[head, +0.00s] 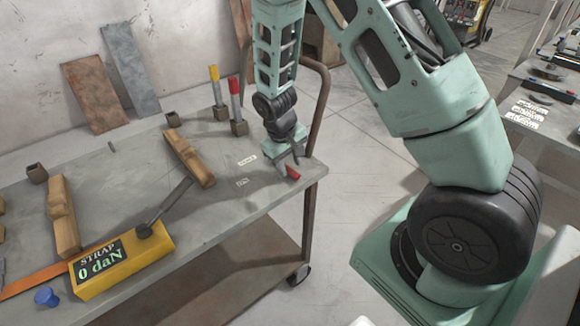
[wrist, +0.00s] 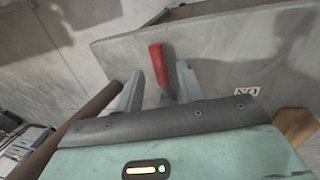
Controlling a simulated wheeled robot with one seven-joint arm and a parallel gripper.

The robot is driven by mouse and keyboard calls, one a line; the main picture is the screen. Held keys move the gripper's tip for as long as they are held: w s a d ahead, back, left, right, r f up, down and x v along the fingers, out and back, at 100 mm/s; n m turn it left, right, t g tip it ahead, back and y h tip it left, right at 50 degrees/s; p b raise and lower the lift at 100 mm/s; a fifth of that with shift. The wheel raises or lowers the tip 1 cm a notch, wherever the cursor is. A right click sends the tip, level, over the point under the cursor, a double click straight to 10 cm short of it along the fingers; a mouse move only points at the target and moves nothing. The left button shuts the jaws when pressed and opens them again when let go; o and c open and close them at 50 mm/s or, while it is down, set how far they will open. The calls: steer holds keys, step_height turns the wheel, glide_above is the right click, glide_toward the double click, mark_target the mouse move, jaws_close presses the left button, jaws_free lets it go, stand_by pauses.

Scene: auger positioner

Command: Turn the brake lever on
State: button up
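The brake lever has a red handle (head: 293,173) and stands at the right end of the grey table. In the wrist view the red handle (wrist: 158,64) rises from a dark shaft between my two fingers. My gripper (head: 285,158) is at the lever, pointing down at the table's edge. In the wrist view my gripper (wrist: 160,88) is open, with one finger on each side of the lever and gaps showing beside it. The lever's base is hidden behind my gripper. An "ON" label (head: 242,182) is on the tabletop to the left; it also shows in the wrist view (wrist: 247,91).
A yellow strap box (head: 125,262) reading 0 daN, with a dark lever (head: 165,207), sits at the table's front. Wooden pieces (head: 190,158) lie on the table. Red-topped (head: 235,100) and yellow-topped posts (head: 216,88) stand behind. A brown rail (head: 322,95) curves behind my gripper.

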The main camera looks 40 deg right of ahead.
steer(key=shift+d+f, duration=0.1)
steer(key=shift+f, duration=0.65)
jaws_close()
